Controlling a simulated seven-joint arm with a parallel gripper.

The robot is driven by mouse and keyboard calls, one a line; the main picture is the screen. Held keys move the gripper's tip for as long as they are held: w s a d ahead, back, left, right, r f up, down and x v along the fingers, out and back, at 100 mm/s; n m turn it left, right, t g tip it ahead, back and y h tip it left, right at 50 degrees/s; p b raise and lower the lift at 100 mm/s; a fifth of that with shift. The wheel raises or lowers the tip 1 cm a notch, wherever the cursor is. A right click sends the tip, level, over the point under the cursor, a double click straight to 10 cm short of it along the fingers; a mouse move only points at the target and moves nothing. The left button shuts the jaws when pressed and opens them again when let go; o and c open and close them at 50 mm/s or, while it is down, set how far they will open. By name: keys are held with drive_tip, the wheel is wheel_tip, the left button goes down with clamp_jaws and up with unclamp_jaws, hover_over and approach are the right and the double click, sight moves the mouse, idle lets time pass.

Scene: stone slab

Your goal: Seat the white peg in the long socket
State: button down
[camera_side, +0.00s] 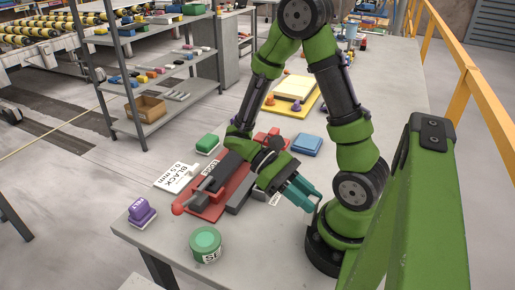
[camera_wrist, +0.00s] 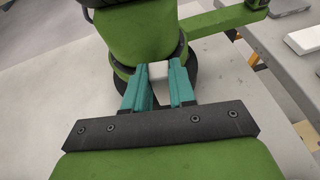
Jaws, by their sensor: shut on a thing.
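My gripper (camera_wrist: 158,88) has teal fingers shut on a small white peg (camera_wrist: 157,70), whose end shows between the fingertips in the wrist view. In the side view my gripper (camera_side: 306,197) is tilted down to the right, near my own base. The peg cannot be made out clearly there. A red piece (camera_side: 183,208) with dark grey parts lies on the slab, left of my gripper and partly behind my arm. I cannot pick out the long socket in either view.
The grey slab (camera_side: 160,243) carries a green tin (camera_side: 205,241), a purple stamp (camera_side: 141,212), a white lettered card (camera_side: 174,178), a green block (camera_side: 207,143), a blue box (camera_side: 307,145) and a yellow tray (camera_side: 311,102) with coloured pieces. A shelf rack (camera_side: 160,110) stands left.

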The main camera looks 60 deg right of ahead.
drive_tip(key=w+d+n+h, duration=0.1)
drive_tip(key=d+n+h, duration=0.4)
drive_tip(key=n+h, duration=0.25)
drive_tip(key=n+t+h, duration=0.9)
drive_tip(key=n+t, duration=0.4)
hover_over(260, 197)
drive_tip(key=shift+y, duration=0.25)
drive_tip(key=shift+w+d+f, duration=0.1)
drive_tip(key=shift+d+f, duration=0.05)
drive_tip(key=shift+f, duration=1.2)
drive_tip(key=shift+w+d+f, duration=0.1)
drive_tip(key=shift+d+f, duration=0.05)
drive_tip(key=shift+f, duration=1.2)
drive_tip(key=shift+f, duration=0.15)
drive_tip(key=c, duration=0.9)
unclamp_jaws()
drive_tip(key=shift+c, duration=0.2)
